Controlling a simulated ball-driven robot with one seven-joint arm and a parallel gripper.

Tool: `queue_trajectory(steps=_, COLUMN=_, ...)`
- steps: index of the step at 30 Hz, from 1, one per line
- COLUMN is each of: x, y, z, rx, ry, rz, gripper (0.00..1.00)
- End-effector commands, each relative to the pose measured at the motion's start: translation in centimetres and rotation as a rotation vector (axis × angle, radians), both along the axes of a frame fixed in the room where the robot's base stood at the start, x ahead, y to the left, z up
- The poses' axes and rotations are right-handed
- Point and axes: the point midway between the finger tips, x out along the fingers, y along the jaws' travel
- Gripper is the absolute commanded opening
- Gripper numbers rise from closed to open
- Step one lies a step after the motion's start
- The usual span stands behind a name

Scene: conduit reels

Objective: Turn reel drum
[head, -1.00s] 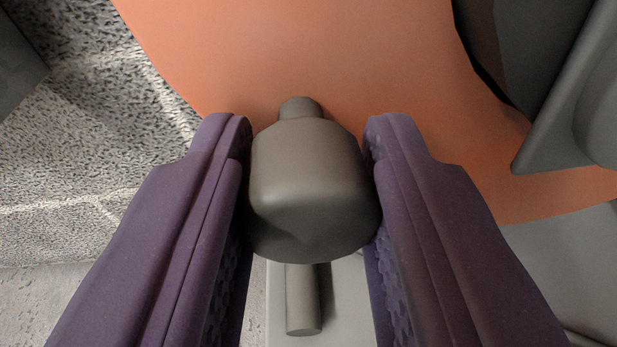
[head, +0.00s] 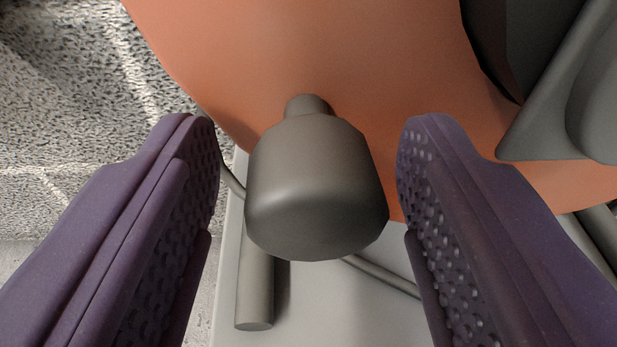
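The reel drum's orange disc (head: 400,75) fills the upper part of the head view. A grey-brown knob (head: 315,185) sticks out from the disc on a short, narrower stem. My gripper (head: 307,125) has its two purple fingers spread on either side of the knob, with a visible gap on each side. The fingers are open and hold nothing. The dimpled inner pads face the knob. The rest of the drum is out of view.
A light grey base plate (head: 330,310) lies below the knob, with a short grey rod (head: 255,290) and a thin cable (head: 385,275). A dark grey bracket (head: 565,110) stands close at right. Speckled floor (head: 60,110) shows at left.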

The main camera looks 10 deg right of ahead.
Motion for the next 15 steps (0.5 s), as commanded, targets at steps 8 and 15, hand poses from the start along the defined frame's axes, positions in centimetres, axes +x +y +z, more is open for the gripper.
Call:
queue_trajectory(steps=8, x=-0.1, y=-0.1, z=0.0, rx=-0.001, ry=-0.001, rz=-0.001, gripper=0.58)
queue_trajectory(steps=15, x=-3.3, y=0.5, z=0.7, rx=0.0, ry=0.002, rz=0.002, gripper=0.58)
